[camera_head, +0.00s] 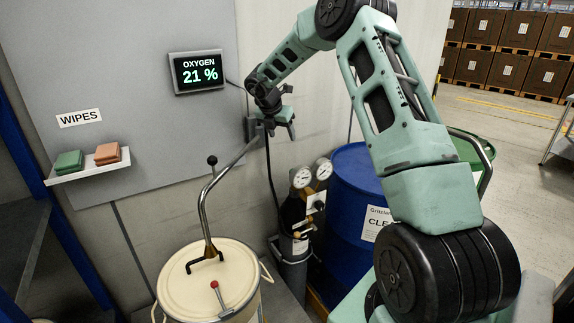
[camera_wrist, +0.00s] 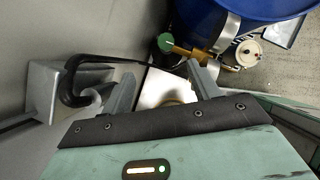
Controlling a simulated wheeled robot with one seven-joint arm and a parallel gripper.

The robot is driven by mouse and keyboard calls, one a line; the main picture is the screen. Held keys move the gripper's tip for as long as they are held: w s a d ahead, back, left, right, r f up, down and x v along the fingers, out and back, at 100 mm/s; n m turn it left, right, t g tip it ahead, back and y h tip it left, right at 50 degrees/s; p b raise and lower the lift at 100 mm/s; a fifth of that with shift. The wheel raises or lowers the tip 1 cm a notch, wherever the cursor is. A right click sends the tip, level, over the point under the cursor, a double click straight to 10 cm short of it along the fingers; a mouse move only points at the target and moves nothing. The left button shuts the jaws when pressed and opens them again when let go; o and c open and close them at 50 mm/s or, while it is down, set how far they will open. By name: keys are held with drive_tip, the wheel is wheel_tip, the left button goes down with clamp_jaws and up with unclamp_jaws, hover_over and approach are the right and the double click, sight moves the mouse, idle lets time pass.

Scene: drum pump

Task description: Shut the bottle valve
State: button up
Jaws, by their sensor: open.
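The gas bottle (camera_head: 293,213) is a dark cylinder standing against the wall beside the blue drum. Two round gauges (camera_head: 302,177) sit at its top; one gauge also shows in the wrist view (camera_wrist: 249,53). In the wrist view, a round green knob (camera_wrist: 165,43) sits on a brass fitting (camera_wrist: 185,51); it looks like the bottle valve. I cannot tell how far it is turned. My gripper (camera_head: 278,130) is high by the wall, above and apart from the bottle. Its fingers are open in the wrist view (camera_wrist: 163,84), with the knob beyond them and nothing visibly gripped.
A grey wall bracket with a black hook (camera_wrist: 72,85) is close left of my fingers. A cream drum (camera_head: 185,285) with a bent pump pipe (camera_head: 205,205) stands left of the bottle. A blue drum (camera_head: 355,180) stands right. An oxygen display (camera_head: 198,72) reads 21 %.

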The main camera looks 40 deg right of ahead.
drive_tip(key=d+f+p, duration=0.1)
drive_tip(key=d+f, duration=0.1)
drive_tip(key=f, duration=0.3)
drive_tip(key=d+f+m+p, duration=0.1)
drive_tip(key=d+f+p, duration=0.1)
drive_tip(key=f, duration=0.4)
drive_tip(key=d+f+m+p, duration=0.1)
drive_tip(key=d+f+p, duration=0.1)
drive_tip(key=f, duration=0.4)
drive_tip(key=shift+w+d+g+y, duration=0.3)
drive_tip(key=shift+w+d, duration=0.05)
drive_tip(key=shift+d, duration=0.15)
drive_tip(key=c, duration=1)
